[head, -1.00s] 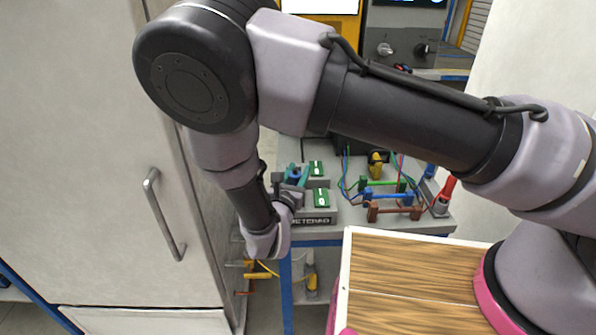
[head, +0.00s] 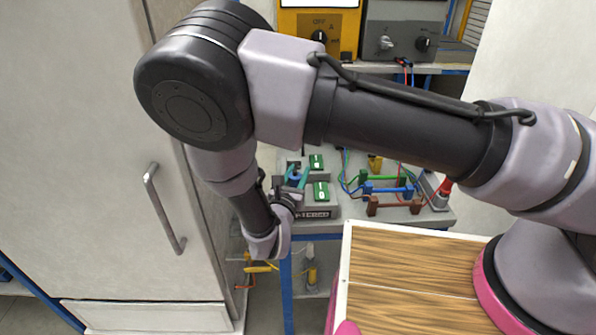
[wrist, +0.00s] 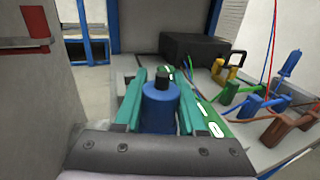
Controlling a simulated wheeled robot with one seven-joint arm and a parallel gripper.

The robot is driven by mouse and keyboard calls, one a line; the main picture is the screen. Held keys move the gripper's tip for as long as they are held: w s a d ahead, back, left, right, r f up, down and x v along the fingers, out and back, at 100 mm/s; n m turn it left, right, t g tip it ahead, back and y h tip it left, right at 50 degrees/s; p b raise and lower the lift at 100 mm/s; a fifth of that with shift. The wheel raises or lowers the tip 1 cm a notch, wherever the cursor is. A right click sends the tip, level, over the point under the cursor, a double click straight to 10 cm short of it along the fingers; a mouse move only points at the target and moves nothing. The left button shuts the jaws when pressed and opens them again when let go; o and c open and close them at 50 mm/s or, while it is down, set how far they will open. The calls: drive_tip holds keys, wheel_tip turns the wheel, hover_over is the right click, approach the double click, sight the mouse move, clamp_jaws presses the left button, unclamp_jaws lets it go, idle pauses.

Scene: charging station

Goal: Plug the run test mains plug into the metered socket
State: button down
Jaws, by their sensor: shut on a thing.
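My gripper (wrist: 160,88) has teal fingers and is shut on a blue plug (wrist: 160,108) with a dark cylindrical end. In the head view my gripper (head: 296,174) is at the left end of the bench, over the grey metered socket box (head: 312,213), left of its green plates. The blue plug shows only as a small patch between the fingers there. The socket face under the gripper is hidden, so I cannot tell whether the plug touches it or sits in it.
Green (head: 380,179), blue (head: 388,190) and brown (head: 394,206) bridge-shaped connectors with loose leads stand right of the box. A black box (wrist: 192,55) is behind. A tall cabinet (head: 90,150) stands close on the left. A wooden-topped surface (head: 410,270) is in front.

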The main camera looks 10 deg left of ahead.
drive_tip(key=shift+f, duration=0.15)
drive_tip(key=shift+c, duration=2.1)
unclamp_jaws()
drive_tip(key=s, duration=1)
drive_tip(key=shift+s+a, duration=0.4)
drive_tip(key=shift+a, duration=0.05)
